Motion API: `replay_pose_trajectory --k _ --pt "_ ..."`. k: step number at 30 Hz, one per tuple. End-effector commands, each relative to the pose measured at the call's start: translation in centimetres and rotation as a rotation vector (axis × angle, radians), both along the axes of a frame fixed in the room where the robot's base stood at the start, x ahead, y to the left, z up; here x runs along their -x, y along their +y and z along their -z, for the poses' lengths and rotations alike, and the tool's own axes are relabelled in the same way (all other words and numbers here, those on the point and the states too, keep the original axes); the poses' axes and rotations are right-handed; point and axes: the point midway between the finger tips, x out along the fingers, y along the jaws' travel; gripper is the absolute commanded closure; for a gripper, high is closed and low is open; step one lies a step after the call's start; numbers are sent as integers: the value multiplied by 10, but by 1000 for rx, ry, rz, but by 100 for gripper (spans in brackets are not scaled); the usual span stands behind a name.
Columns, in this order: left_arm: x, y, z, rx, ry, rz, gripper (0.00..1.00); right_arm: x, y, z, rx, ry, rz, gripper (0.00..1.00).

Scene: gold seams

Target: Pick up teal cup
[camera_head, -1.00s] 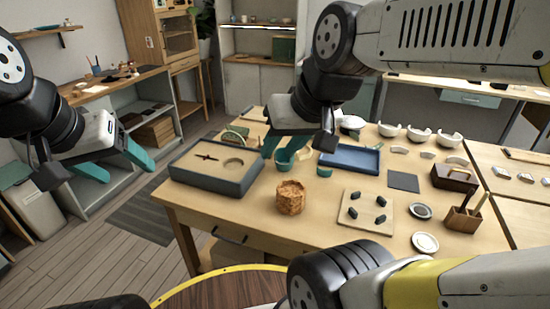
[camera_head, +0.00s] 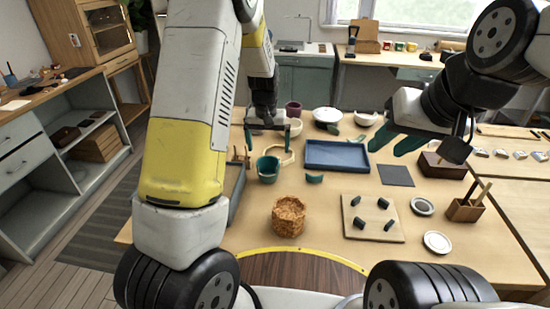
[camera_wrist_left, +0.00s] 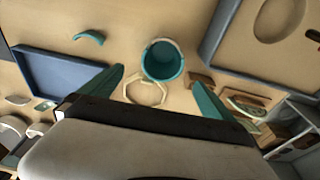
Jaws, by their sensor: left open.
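The teal cup (camera_head: 268,170) stands upright and empty on the wooden table. It also shows in the left wrist view (camera_wrist_left: 162,62). My left gripper (camera_head: 268,146) is open and empty, just behind the cup in the head view. In the left wrist view the cup lies ahead of and between the two spread teal fingers (camera_wrist_left: 158,88), with no visible contact. My right gripper (camera_head: 386,149) is open and empty, over the table behind the dark mat and away from the cup.
A cream ring-shaped piece (camera_wrist_left: 146,92) lies close to the cup. A teal curved shard (camera_head: 314,179), a blue tray (camera_head: 343,156) and a cork-like pot (camera_head: 288,217) are nearby. A board with dark pieces (camera_head: 373,232) lies to the right. My left arm hides the table's left side.

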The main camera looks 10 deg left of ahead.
Motion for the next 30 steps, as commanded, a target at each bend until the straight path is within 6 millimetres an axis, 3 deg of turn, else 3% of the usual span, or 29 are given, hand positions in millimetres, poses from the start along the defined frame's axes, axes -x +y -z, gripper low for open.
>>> replay_pose_trajectory --k 18,28,30 --pt "-4 1 78 -10 7 1 0 0 0 0 0 0 0 64" --pt "-6 1 86 -9 4 2 0 0 0 0 0 0 0 64" --pt "-6 1 86 -9 4 2 12 0 0 0 0 0 0 64"
